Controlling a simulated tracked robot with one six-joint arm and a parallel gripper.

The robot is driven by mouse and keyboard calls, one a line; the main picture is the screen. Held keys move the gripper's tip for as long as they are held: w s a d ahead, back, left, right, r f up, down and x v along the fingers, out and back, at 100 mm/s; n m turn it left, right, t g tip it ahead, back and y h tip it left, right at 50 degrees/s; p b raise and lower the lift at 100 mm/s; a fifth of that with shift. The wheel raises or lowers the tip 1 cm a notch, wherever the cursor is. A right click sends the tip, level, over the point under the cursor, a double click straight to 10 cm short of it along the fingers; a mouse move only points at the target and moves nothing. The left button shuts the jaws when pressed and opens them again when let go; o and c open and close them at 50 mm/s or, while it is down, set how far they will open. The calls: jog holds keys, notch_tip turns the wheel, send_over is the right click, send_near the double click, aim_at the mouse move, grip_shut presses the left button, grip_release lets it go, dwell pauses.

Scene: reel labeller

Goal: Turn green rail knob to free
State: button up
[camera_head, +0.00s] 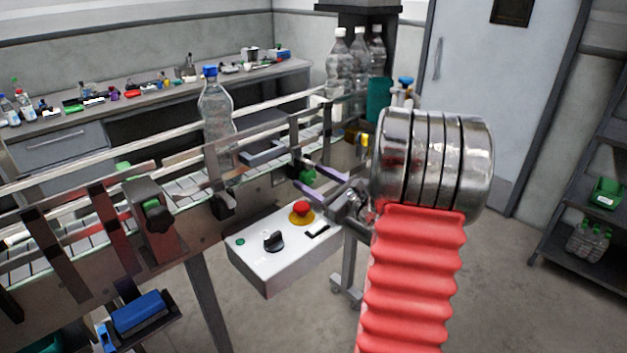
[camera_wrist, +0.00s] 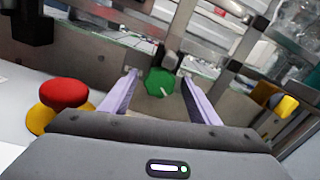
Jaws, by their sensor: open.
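The green rail knob (camera_wrist: 160,83) shows in the wrist view, a lobed knob with a pale pointer mark slanting to the lower right. My gripper (camera_wrist: 158,100) is open, with one purple finger on each side of the knob. I cannot tell whether either finger touches it. In the head view the green knob (camera_head: 307,176) sits on the conveyor's side, between the purple fingers of my gripper (camera_head: 322,180), and is partly hidden by them.
A white control box (camera_head: 285,262) with a red button (camera_head: 301,208) and a black switch (camera_head: 273,241) stands just below my gripper. A clear bottle with a blue cap (camera_head: 216,115) stands on the conveyor. A yellow knob (camera_wrist: 284,106) is to the right.

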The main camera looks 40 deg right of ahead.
jog(key=s, duration=1.3)
jog(key=shift+s+d, duration=0.2)
jog(key=shift+s, duration=0.2)
